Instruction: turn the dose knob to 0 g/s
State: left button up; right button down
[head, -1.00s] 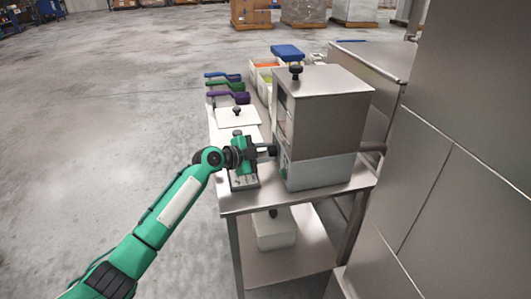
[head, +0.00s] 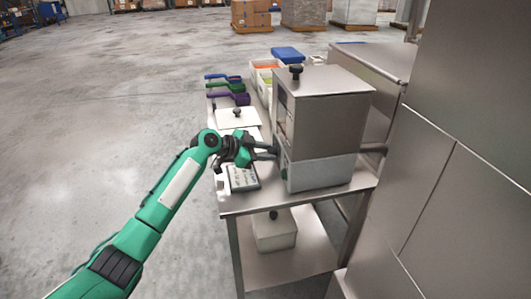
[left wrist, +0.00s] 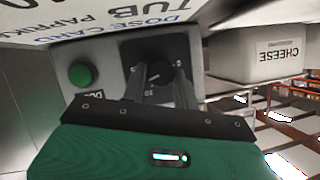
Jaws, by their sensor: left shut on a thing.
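The dose knob (left wrist: 156,73) is a dark round knob on a black plate on the front of the metal weigher (head: 322,120). My left gripper (left wrist: 158,76) is at the knob in the left wrist view, with one finger on each side, shut on it. In the head view my left gripper (head: 274,153) reaches the weigher's left face from the left, and the knob is hidden there. The knob's pointer and scale are too small and dark to read. My right gripper is not in view.
A green button (left wrist: 83,75) sits left of the knob. A dose card (head: 243,179) lies below the gripper on the metal table (head: 285,200). A white bin marked CHEESE (left wrist: 262,55) is to the right. Scoops (head: 228,87) lie behind; open floor is left.

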pick_arm(q)
jog(key=shift+n, duration=0.3)
dwell(0.4)
jog(key=o, duration=1)
jog(key=shift+c, duration=0.2)
jog(key=v, duration=1.3)
jog(key=shift+a+r, duration=0.2)
jog(key=shift+a, duration=0.2)
